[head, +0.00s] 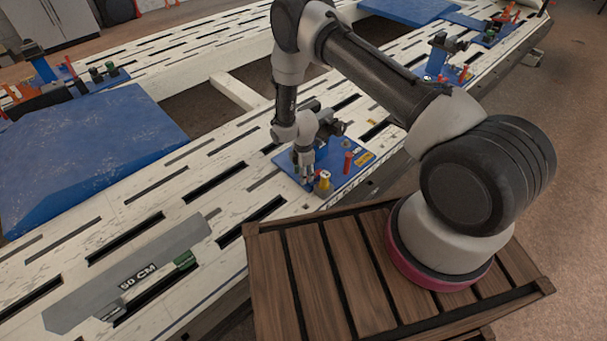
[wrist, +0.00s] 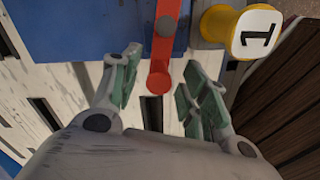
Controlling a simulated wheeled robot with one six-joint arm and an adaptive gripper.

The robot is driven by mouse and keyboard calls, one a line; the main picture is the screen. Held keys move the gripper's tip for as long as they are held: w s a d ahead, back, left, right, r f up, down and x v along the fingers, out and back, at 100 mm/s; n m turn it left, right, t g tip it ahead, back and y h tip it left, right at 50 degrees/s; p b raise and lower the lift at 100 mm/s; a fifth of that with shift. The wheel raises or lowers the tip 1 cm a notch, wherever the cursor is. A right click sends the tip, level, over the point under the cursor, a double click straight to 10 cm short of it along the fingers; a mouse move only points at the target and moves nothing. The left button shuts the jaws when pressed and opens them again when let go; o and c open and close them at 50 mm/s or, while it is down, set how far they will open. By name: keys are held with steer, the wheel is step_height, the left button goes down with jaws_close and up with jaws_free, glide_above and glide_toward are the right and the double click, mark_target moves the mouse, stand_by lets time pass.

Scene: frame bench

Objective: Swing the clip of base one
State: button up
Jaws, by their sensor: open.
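Base one is a blue plate (head: 341,178) on the white bench in the head view, and its blue surface also fills the top of the wrist view (wrist: 75,25). A yellow post with a white cap marked 1 (wrist: 255,32) stands at its corner. The clip is a red bar (wrist: 161,70) with a grey pivot disc, its rounded end sticking out past the plate's edge. My gripper (wrist: 162,60) is open, with one green-padded finger on each side of the red bar; both look apart from it. In the head view my gripper (head: 306,180) is low at the plate's near-left edge.
A red post (head: 347,163) stands on the same plate, right of my gripper. Further blue bases with fittings stand at the far left (head: 108,78) and far right (head: 455,73). A grey 50 CM plate (head: 90,290) lies on the slotted bench. A wooden platform (head: 330,285) is in front.

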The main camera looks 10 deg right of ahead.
step_height(320, 180, up, 11)
steer(key=shift+r, duration=0.15)
stand_by(0.5)
steer(key=s+d+r+m+g+h, duration=0.1)
steer(key=s+d+r+m+g, duration=0.2)
steer(key=s+m, duration=0.5)
steer(key=s+d+r+m, duration=0.3)
steer(key=r, duration=0.6)
steer(key=s+d+r+m, duration=0.2)
steer(key=s+r, duration=0.1)
steer(key=r, duration=0.6)
steer(key=s+d+r+m, duration=0.3)
steer(key=r, duration=0.7)
steer(key=s+d+r+m+t, duration=0.2)
steer(key=s+d+r+t, duration=0.1)
steer(key=s+r, duration=0.4)
steer(key=s+d+r+m+t+y, duration=0.1)
steer(key=s+d+r+m+t, duration=0.1)
steer(key=s+d+r+t, duration=0.2)
steer(key=v, duration=0.9)
steer(key=shift+s+d, duration=0.3)
steer(key=shift+d, duration=0.1)
